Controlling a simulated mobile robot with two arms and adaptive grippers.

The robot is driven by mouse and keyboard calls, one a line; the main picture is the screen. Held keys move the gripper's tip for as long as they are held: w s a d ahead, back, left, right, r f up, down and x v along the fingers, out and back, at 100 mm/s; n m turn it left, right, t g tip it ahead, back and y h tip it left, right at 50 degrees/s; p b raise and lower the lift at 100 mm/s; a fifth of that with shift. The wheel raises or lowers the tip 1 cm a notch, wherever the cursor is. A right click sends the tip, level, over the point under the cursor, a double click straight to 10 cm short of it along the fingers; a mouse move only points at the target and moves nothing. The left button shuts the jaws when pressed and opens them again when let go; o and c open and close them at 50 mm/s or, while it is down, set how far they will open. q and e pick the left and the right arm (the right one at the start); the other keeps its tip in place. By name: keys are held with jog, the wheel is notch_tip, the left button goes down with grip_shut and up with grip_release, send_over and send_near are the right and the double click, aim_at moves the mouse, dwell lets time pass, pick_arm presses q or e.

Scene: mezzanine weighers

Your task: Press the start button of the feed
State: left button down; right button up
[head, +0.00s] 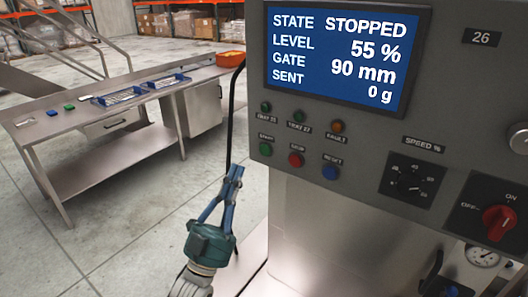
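The feed's grey control panel stands at the right of the head view. The green start button (265,149) is at the left of its lower row, under a small label. The red stop button (296,160) and the blue reset button (330,172) are to its right. The screen (345,52) reads STOPPED, level 55 %, gate 90 mm, sent 0 g. My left gripper (235,170) points up, its blue fingers together at the tips and nothing seen between them. It appears below and left of the start button, apart from it in the picture. My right gripper is not seen.
Small lamps (300,116) sit above the buttons. A speed dial (412,180) and a red on/off switch (499,222) are to the right. A black cable (231,110) hangs beside the panel. A steel table (110,107) with blue trays stands at the left; open floor lies between.

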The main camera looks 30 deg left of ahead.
aim_at(265, 150)
pick_arm(q)
jog(key=w+b, duration=0.1)
jog(key=w, duration=0.6)
jog(key=shift+d, duration=0.3)
jog(key=shift+w+b, duration=0.2)
jog(key=shift+b, duration=0.1)
dwell(0.9)
jog(key=shift+w, duration=0.3)
jog(key=shift+w, duration=0.4)
dwell(0.5)
jog(key=shift+s, duration=0.85)
